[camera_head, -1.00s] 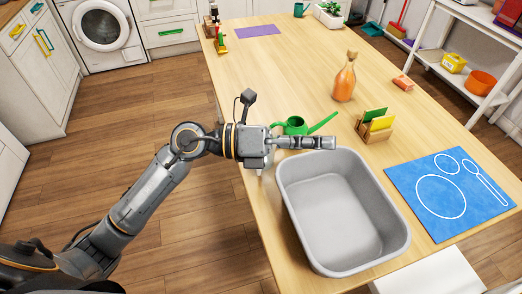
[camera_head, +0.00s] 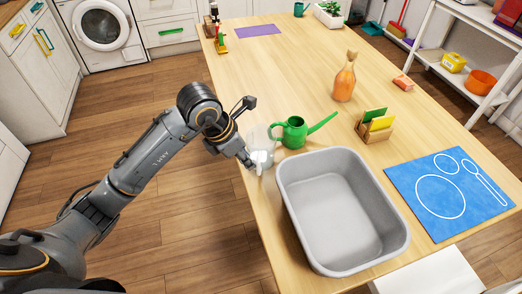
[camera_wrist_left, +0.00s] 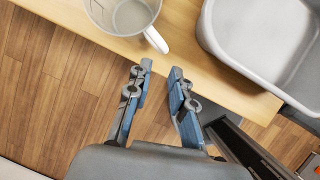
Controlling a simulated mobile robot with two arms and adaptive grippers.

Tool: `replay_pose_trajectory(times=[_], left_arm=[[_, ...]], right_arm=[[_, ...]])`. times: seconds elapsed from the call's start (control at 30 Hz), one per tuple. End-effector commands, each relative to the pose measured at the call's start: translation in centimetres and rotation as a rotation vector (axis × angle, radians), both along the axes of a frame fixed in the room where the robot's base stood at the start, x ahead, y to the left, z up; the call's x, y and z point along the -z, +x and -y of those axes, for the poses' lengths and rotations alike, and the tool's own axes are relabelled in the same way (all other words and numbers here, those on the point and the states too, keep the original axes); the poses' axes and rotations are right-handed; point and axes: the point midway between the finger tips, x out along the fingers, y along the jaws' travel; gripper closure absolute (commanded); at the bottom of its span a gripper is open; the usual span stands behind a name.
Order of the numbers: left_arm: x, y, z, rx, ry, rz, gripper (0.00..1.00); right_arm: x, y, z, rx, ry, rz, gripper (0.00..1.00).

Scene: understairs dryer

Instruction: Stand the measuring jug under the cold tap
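The measuring jug (camera_head: 262,138) is clear, with a white handle, and stands upright on the wooden table near its left edge. The left wrist view shows the jug (camera_wrist_left: 122,17) at the top, with its handle (camera_wrist_left: 156,39) pointing toward my gripper. My left gripper (camera_head: 250,164) is at the table edge beside the jug. In the left wrist view, my left gripper (camera_wrist_left: 160,70) is open and empty, its fingertips just short of the handle. No cold tap is in view. My right gripper is not in view.
A grey basin (camera_head: 387,257) stands just right of the jug. A green watering can (camera_head: 293,133) is close behind the jug. A blue mat (camera_head: 477,211), a napkin holder (camera_head: 373,134) and an orange bottle (camera_head: 344,82) are farther right and back. The table's middle is clear.

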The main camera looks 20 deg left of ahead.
Motion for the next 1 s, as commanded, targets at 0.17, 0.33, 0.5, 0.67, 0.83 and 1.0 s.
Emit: replay_pose_trajectory(times=[0.17,0.33,0.5,0.67,0.83,1.0], left_arm=[[2.0,0.6,0.6,0.000,-0.004,-0.001,0.78],[3.0,0.9,1.0,0.000,-0.004,-0.004,0.78],[5.4,1.8,1.9,-0.001,-0.005,-0.003,0.78],[6.8,2.2,2.2,-0.001,-0.004,-0.001,0.78],[7.0,2.3,2.2,0.000,-0.002,0.001,0.78],[7.0,2.3,2.2,0.000,-0.002,0.001,0.98]], right_arm=[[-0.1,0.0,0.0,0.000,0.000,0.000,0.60],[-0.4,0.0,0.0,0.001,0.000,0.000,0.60],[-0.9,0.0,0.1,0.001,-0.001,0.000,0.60],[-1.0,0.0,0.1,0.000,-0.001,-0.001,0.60],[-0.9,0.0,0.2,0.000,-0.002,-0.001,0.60],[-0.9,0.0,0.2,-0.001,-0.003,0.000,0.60]])
